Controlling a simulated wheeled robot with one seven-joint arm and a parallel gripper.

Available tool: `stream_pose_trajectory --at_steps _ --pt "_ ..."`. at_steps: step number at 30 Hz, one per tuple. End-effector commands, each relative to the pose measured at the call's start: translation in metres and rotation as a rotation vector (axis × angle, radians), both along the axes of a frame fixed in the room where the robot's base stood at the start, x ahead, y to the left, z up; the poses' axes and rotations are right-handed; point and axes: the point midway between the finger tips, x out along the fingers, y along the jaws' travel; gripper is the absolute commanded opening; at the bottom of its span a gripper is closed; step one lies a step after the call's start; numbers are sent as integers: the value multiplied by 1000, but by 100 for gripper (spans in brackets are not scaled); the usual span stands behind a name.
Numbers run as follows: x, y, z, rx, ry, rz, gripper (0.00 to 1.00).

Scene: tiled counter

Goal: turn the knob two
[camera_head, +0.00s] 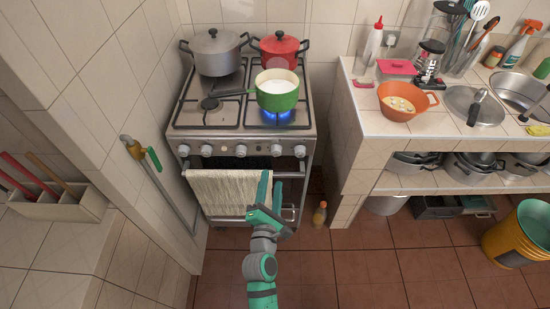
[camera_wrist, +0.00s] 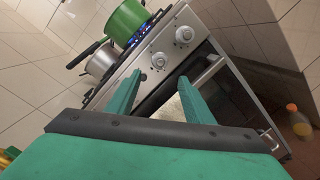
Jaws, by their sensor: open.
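The stove (camera_head: 246,135) has a row of several round knobs along its front panel. One knob (camera_head: 276,150) is right of centre, and another knob (camera_head: 299,151) is at the right end. The frames do not show which one is knob two. My gripper (camera_head: 271,180) is open and empty, in front of the stove and below the right-hand knobs. In the wrist view, two light knobs show beyond the fingers (camera_wrist: 160,78): a nearer knob (camera_wrist: 159,59) roughly in line with the gap, and a farther knob (camera_wrist: 184,34) up and right. The fingers appear apart from both.
A towel (camera_head: 225,192) hangs on the oven handle, left of my gripper. A green pot (camera_head: 277,101) stands over a blue flame (camera_head: 280,117). A grey pot (camera_head: 216,52) and red pot (camera_head: 280,48) stand behind. A bottle (camera_head: 320,213) is on the floor at right.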

Motion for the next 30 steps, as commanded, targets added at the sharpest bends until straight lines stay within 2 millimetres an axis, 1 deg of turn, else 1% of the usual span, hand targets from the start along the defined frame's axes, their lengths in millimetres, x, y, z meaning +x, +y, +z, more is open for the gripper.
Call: stream_pose_trajectory --at_steps 5,15,21,25,30 --pt "15 -1 1 -11 -1 -2 47" --pt "70 -7 2 -8 -2 -2 47" --pt "95 -10 1 -8 -2 -2 47" --pt "104 -11 1 -6 -1 -2 47" --pt "108 -11 1 -7 0 -2 47"
